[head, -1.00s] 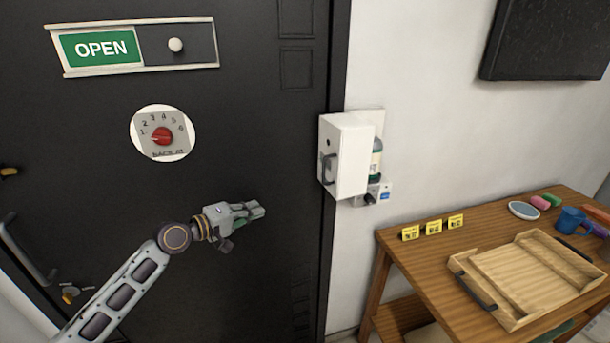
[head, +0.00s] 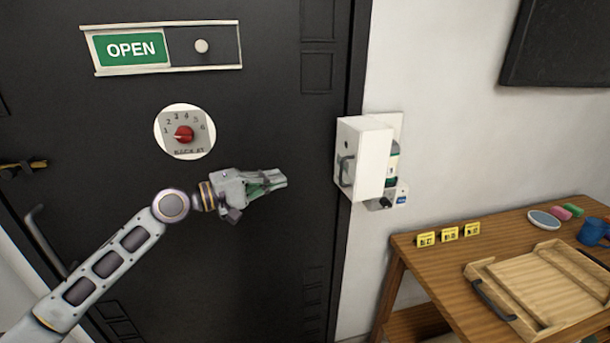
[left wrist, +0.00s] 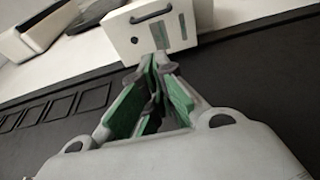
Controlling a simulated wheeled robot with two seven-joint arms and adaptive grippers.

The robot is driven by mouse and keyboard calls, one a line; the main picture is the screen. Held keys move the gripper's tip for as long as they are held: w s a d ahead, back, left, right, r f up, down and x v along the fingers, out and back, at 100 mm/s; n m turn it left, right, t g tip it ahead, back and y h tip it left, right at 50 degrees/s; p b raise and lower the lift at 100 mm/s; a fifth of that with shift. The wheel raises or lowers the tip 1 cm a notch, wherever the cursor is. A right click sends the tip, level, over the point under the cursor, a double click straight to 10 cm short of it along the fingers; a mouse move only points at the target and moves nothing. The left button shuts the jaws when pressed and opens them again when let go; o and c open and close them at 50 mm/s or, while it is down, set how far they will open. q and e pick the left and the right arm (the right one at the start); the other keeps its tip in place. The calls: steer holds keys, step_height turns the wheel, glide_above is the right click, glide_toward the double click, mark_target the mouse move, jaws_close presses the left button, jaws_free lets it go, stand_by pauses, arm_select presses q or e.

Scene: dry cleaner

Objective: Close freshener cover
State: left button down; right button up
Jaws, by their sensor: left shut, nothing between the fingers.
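The white freshener cover (head: 365,160) with a dark handle stands out from the wall unit at the right of the dark door in the head view. A green-labelled bottle (head: 392,163) shows behind its right edge, so the cover appears to stand open. The cover's handled face (left wrist: 155,30) also shows at the top of the left wrist view. My left gripper (head: 283,182) is shut and empty, to the left of the cover and a little lower, apart from it. Its fingers (left wrist: 157,68) point toward the cover in the left wrist view. My right gripper is out of view.
The dark door carries an OPEN sign (head: 163,48) and a red dial (head: 184,133). A wooden table (head: 415,262) at lower right holds a wooden tray (head: 478,272), yellow markers (head: 450,234) and a blue mug (head: 592,231). The space between gripper and cover is free.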

arm_select(q)
steer(key=shift+w+d, duration=0.1)
steer(key=s+d+p+x, duration=0.1)
steer(key=p+x, duration=0.4)
steer(key=x, duration=0.7)
steer(key=shift+s+d, duration=0.55)
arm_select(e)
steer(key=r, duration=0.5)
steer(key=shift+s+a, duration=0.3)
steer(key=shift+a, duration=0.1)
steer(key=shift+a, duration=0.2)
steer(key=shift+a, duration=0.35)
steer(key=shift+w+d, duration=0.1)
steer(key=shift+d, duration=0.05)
